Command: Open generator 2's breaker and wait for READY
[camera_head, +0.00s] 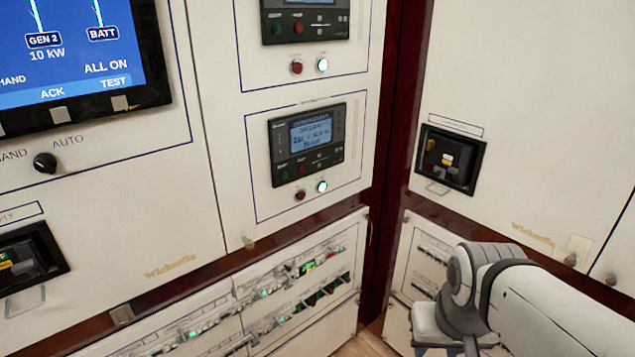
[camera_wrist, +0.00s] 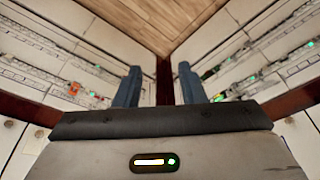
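A blue screen (camera_head: 70,45) at the upper left of the head view reads GEN 2, 10 kW, BATT and ALL ON; I see no READY on it. A controller panel (camera_head: 306,143) with a small text display hangs in the middle; its text is too blurred to read. Dark recessed breakers sit in the right cabinet (camera_head: 450,158) and at the lower left edge (camera_head: 28,265). I cannot tell which device is generator 2's breaker. My gripper (camera_wrist: 158,88) shows in the wrist view with its two blue-grey fingers apart and nothing between them.
Low rows of small breakers (camera_head: 290,290) with green lights run under the middle cabinet. Another low panel (camera_head: 425,262) is under the right cabinet, partly hidden by my arm. A HAND/AUTO knob (camera_head: 45,163) is below the screen. Wooden floor (camera_wrist: 160,20) shows between the cabinets.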

